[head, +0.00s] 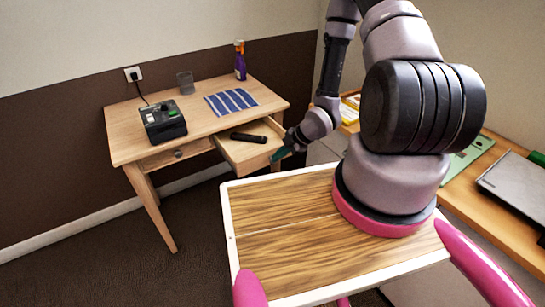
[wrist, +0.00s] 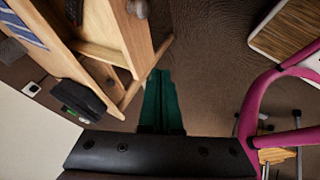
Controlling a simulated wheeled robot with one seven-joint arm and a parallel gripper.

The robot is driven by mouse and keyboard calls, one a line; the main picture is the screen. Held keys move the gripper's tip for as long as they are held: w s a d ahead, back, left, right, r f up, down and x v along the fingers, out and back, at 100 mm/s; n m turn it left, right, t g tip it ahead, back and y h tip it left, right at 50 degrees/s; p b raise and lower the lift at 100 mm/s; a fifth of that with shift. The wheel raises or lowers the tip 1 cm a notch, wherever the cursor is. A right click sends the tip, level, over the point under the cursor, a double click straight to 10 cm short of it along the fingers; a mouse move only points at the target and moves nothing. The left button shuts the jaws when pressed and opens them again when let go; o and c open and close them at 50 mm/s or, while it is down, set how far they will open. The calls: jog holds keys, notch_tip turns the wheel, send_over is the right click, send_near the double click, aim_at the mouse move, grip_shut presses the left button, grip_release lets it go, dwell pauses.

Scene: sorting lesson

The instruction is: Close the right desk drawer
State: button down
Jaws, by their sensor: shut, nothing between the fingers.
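The wooden desk (head: 205,122) stands at the back left. Its right drawer (head: 240,154) is pulled out, and a dark oblong object (head: 249,138) lies in it. The drawer also shows in the wrist view (wrist: 112,28), with a round knob (wrist: 138,8) on its front. My gripper (head: 279,154) has teal fingers and is beside the drawer's front right corner. In the wrist view, the shut, empty fingers (wrist: 159,72) point at the drawer's front end; I cannot tell whether they touch it. The left drawer (head: 172,155) is shut.
On the desk are a black device (head: 163,122), a glass (head: 185,83), a striped cloth (head: 231,101) and a purple bottle (head: 240,61). A side table (head: 470,192) at right holds a grey laptop (head: 512,185). Dark floor lies open before the desk.

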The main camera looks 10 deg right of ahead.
send_near(252, 166)
notch_tip(252, 166, down, 4)
jog(key=s+a, duration=0.1)
jog(key=s, duration=0.1)
jog(key=shift+w+a+r, duration=0.1)
jog(key=shift+w+a, duration=0.1)
jog(key=shift+w, duration=0.4)
jog(key=shift+w+a, duration=0.15)
jog(key=shift+w, duration=0.45)
jog(key=shift+w+a, duration=0.2)
jog(key=shift+w, duration=0.35)
